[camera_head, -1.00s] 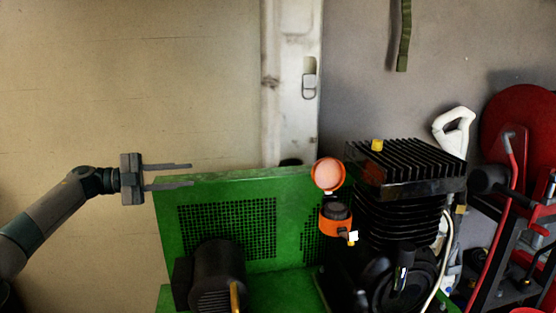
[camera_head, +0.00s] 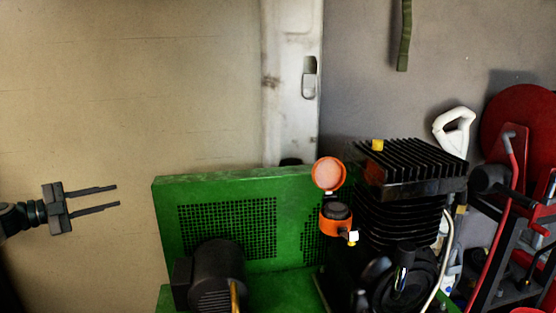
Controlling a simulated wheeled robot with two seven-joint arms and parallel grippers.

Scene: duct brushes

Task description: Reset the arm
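My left gripper (camera_head: 118,195) is at the left of the head view, its two thin dark fingers pointing right with a clear gap between them. It is open, with nothing between the fingers. It hangs in front of the beige wall, apart from the green panel to its right. Only the wrist end of my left arm shows at the left edge. My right gripper and arm are not in view.
A green machine panel (camera_head: 165,215) with a black grille stands at centre. Red equipment (camera_head: 515,110) fills the right. The beige wall area (camera_head: 130,90) is clear.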

